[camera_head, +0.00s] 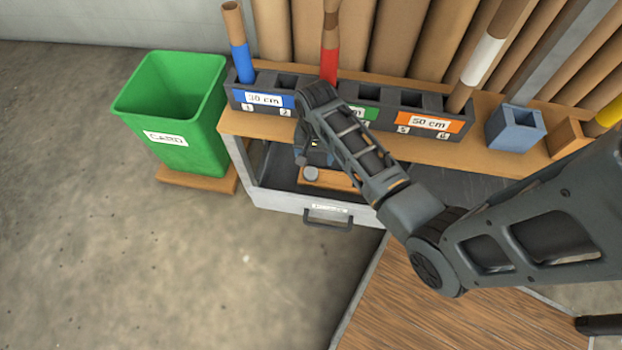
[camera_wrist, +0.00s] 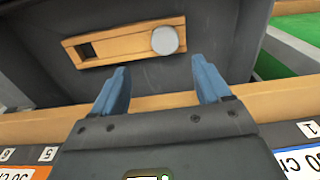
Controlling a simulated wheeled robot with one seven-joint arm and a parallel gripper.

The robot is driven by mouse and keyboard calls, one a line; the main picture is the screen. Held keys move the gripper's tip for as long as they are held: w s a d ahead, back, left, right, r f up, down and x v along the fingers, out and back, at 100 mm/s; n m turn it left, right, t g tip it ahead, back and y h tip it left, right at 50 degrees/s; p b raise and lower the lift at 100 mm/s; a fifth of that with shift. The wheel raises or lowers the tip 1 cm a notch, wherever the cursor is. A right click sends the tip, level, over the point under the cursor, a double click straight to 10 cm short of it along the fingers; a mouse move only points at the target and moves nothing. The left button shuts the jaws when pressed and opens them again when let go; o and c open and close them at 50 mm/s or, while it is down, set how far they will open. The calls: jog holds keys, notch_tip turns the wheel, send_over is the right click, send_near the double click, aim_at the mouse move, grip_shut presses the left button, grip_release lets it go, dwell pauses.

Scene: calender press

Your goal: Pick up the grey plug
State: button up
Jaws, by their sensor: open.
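The grey plug (camera_wrist: 165,40) is a round, light grey piece at one end of a small wooden holder (camera_wrist: 118,44). The holder lies in the open drawer (camera_head: 280,197), and the plug (camera_head: 311,173) also shows in the head view. My gripper (camera_wrist: 161,72) has two blue fingers spread apart with nothing between them. In the wrist view the plug appears just beyond the fingertips, nearer the right finger, and apart from both. In the head view my arm reaches over the rack to the drawer and hides most of the gripper.
A dark rack with labelled slots (camera_head: 265,99) stands on the wooden bench (camera_head: 560,170) behind the drawer. Coloured tubes stand in it, including a red-banded one (camera_head: 330,60). A green bin (camera_head: 175,115) is left of the drawer.

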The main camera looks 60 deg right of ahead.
aim_at(311, 173)
jog(key=shift+w+a+f, duration=0.15)
jog(key=shift+w+f, duration=0.1)
jog(key=shift+f, duration=0.3)
jog(key=f+b, duration=0.1)
jog(key=f, duration=0.2)
jog(key=f+b, duration=0.2)
jog(key=f, duration=0.2)
jog(key=shift+w+a, duration=0.1)
jog(key=shift+a, duration=0.1)
jog(key=shift+r, duration=0.1)
jog(key=shift+c, duration=0.3)
jog(key=c, duration=1.1)
